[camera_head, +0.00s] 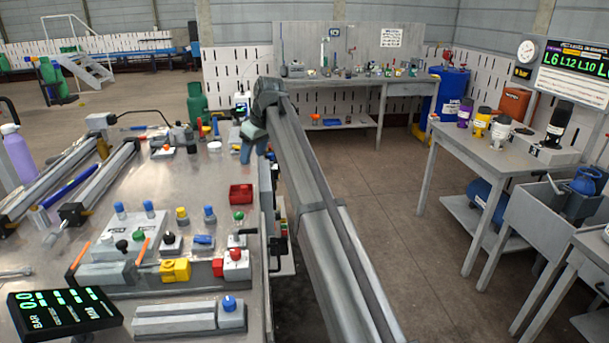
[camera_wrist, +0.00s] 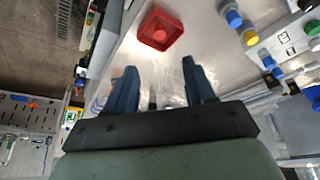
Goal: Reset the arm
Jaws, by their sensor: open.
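My gripper shows in the wrist view (camera_wrist: 157,92) with its two dark blue fingers spread apart and nothing between them. In the head view my gripper (camera_head: 247,150) is over the right edge of the metal workbench (camera_head: 160,215), at the end of my grey arm, pointing down. The fingers overlap in that view, so their gap is hard to see there. A red square tray (camera_head: 241,194) lies on the bench in front of the gripper, apart from it. In the wrist view the red tray (camera_wrist: 161,29) is above the fingers and looks empty.
Valves and coloured knobs, with a yellow block (camera_head: 175,270), crowd the bench front. A green gas bottle (camera_head: 197,104) stands behind. A pressure display (camera_head: 65,312) is at front left. A side table (camera_head: 500,150) with canisters stands right, across open floor (camera_head: 400,220).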

